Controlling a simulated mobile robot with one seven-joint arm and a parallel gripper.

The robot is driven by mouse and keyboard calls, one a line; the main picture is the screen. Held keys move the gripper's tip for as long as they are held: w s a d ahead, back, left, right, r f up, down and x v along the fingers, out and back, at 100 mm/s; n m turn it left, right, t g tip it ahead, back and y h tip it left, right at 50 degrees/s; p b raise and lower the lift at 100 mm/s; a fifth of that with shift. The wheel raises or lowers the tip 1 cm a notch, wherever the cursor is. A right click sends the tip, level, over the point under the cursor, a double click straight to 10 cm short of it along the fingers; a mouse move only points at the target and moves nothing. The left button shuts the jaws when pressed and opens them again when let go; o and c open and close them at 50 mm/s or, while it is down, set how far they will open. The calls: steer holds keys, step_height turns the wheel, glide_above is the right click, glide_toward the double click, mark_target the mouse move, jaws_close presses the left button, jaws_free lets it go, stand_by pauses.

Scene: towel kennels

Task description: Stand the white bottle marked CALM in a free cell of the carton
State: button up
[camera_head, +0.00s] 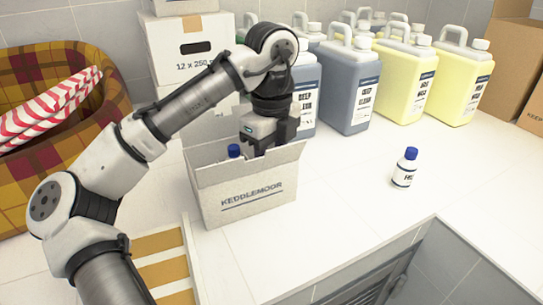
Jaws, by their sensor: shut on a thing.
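The white carton (247,199) marked KEDDLEMOOR stands open on the white counter. A blue cap (234,151) shows above its front wall at the left; the rest of that bottle is hidden. My gripper (270,150) points down into the right part of the carton, its fingertips partly behind the front wall. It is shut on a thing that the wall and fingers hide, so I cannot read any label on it. No CALM marking is visible. A white bottle (404,170) with a blue cap stands upright on the counter to the right; its label is not clearly legible, but does not look like CALM.
Several grey and yellow jugs (350,88) stand behind the carton. White boxes (190,45) are stacked at the back left, brown cartons (515,60) at the right. A plaid basket (75,55) holds a striped towel (50,105). The counter right of the carton is mostly clear.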

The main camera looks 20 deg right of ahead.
steer(key=shift+w, duration=0.15)
steer(key=o, duration=1.7)
steer(key=shift+c, duration=0.2)
steer(key=shift+r, duration=0.1)
step_height(320, 180, up, 8)
steer(key=p, duration=0.9)
steer(key=shift+r, duration=0.95)
